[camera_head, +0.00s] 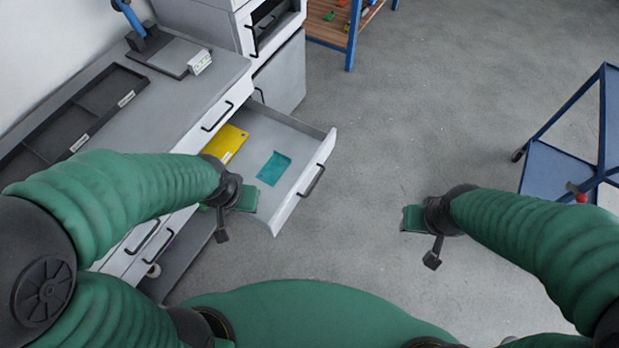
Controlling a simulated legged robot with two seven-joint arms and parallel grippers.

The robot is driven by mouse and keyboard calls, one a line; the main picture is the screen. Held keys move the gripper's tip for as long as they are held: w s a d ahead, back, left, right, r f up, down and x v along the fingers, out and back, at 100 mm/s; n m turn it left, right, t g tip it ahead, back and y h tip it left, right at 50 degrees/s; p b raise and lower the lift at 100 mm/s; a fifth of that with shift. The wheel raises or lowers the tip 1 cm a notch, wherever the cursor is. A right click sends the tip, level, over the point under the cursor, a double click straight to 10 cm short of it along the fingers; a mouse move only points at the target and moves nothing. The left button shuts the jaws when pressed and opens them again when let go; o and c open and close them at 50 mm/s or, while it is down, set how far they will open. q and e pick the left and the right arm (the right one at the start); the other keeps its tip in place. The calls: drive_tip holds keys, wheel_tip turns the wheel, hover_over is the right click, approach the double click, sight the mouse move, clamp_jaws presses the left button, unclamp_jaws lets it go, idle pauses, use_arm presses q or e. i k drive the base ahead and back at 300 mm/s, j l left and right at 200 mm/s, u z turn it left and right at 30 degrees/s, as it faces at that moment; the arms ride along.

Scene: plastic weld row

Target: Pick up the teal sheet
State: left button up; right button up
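The teal sheet (274,168) lies flat in the open drawer (308,150), toward the drawer's front. A yellow sheet (224,143) lies further back in the same drawer, to the left of the teal one. My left gripper (236,205) is over the drawer's near side, below and left of the teal sheet in the picture and apart from it. My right gripper (420,222) is over the floor, well to the right of the drawer, with nothing seen in it. The finger gap of both grippers is too small and turned away to judge.
The grey workbench (213,84) holds a dark divided tray (75,113) and a flat device with a blue handle (170,55). A cabinet (273,40) stands behind. A blue cart (560,165) is at the right. The floor between drawer and cart is clear.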

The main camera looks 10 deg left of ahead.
sight(273, 170)
drive_tip(key=i+l+u, duration=0.2)
drive_tip(key=i+u, duration=0.15)
drive_tip(key=i, duration=0.2)
drive_tip(key=i+l+u, duration=0.4)
drive_tip(key=i, duration=0.15)
drive_tip(key=u, duration=1.35)
